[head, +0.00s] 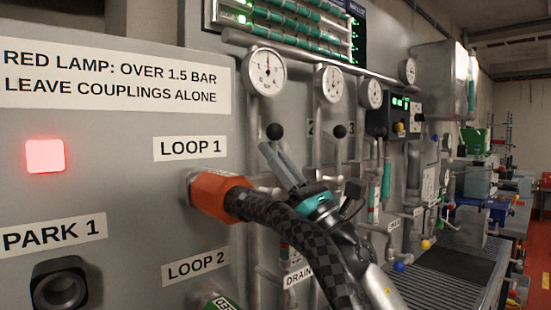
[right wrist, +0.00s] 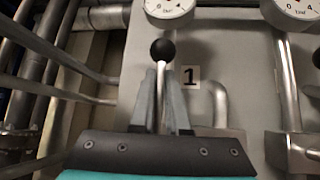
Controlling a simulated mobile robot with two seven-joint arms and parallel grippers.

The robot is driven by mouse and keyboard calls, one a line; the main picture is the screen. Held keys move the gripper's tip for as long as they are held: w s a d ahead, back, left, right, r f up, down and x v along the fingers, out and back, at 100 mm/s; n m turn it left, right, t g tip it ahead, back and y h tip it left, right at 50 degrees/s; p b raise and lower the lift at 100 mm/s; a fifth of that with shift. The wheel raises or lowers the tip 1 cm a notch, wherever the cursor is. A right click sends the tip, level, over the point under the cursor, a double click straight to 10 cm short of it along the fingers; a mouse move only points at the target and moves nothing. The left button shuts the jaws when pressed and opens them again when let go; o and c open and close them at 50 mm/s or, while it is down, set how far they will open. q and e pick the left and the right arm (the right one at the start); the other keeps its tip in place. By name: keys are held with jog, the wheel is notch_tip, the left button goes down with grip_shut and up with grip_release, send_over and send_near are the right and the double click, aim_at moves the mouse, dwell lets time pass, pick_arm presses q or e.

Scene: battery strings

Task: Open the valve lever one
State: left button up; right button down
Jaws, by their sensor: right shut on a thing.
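Valve lever one has a black ball knob (right wrist: 163,49) on a thin metal rod and stands upright beside the label "1" (right wrist: 190,77) in the right wrist view. In the head view its knob (head: 275,131) shows just above the fingertips, below the first gauge. My right gripper (head: 268,150) is shut on the lever's rod, with a grey finger on each side just below the knob. It also shows in the right wrist view (right wrist: 166,82). The lower part of the lever is hidden by the gripper. My left gripper is not in view.
An orange coupling (head: 215,194) with a thick black hose (head: 300,235) sits at LOOP 1, and the hose passes in front of my right arm. A red lamp (head: 45,156) is lit. Other levers (head: 339,131) and gauges (head: 328,84) stand to the right.

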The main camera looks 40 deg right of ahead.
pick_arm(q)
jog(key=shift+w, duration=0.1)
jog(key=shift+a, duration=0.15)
pick_arm(e)
jog(key=c, duration=0.9)
grip_release()
jog(key=shift+s+f, duration=0.2)
jog(key=shift+f, duration=0.1)
pick_arm(q)
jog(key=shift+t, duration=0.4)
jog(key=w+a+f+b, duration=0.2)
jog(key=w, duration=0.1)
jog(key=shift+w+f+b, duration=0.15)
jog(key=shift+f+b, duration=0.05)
jog(key=shift+b, duration=0.15)
pick_arm(e)
jog(key=v, duration=0.6)
jog(key=shift+s+d+f, duration=0.1)
jog(key=shift+s+f, duration=0.15)
jog(key=shift+s, duration=0.05)
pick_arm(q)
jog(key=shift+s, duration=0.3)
